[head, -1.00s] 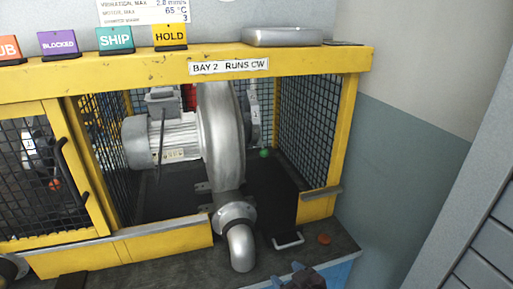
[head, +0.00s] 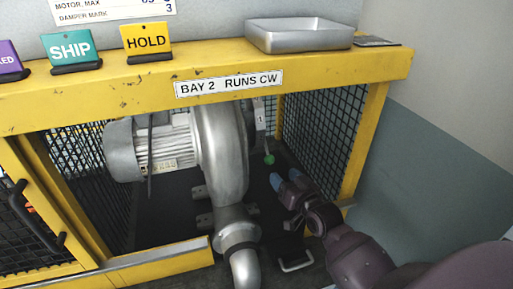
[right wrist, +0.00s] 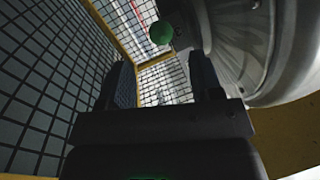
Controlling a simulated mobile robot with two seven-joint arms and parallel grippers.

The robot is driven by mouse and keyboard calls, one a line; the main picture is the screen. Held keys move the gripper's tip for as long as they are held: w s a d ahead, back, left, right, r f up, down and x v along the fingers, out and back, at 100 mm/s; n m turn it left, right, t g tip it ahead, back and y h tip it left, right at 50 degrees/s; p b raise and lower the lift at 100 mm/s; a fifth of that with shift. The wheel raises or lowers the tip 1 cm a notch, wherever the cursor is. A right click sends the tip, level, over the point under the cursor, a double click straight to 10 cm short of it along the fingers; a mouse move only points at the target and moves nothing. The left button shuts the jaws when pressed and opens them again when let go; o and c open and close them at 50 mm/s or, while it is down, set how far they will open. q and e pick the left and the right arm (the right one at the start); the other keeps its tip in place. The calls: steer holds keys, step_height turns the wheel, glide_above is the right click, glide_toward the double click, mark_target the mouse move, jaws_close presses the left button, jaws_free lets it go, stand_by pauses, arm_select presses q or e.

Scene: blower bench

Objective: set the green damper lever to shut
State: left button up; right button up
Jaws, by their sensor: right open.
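The damper lever's round green knob (head: 269,160) hangs low at the right side of the silver blower housing (head: 222,150), inside the yellow bay. A pale plate with a mark (head: 261,116) shows above it; the lever's arm is too small to read clearly. My right gripper (head: 288,184) is inside the bay opening, just below and to the right of the knob, open and empty. In the right wrist view the green knob (right wrist: 160,33) lies beyond the two dark fingertips (right wrist: 161,76), roughly between them and apart from them. My left gripper is not in view.
The yellow top beam (head: 330,72) runs above the opening and carries a metal tray (head: 300,36). Black mesh (head: 320,125) closes the bay's right side. The outlet pipe (head: 238,240) and a handle (head: 297,262) stand low near my right arm. The motor (head: 150,148) fills the left.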

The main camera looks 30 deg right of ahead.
mark_target(272, 163)
steer(key=w, duration=0.2)
steer(key=shift+w+r, duration=0.2)
steer(key=shift+w, duration=0.1)
steer(key=w, duration=0.6)
steer(key=shift+w+d, duration=0.15)
steer(key=shift+w, duration=0.1)
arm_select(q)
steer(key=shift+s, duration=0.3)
arm_select(e)
steer(key=shift+w, duration=0.75)
steer(key=shift+f, duration=0.1)
steer(key=c, duration=0.6)
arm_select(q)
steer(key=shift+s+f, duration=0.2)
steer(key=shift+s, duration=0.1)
arm_select(e)
jaws_close()
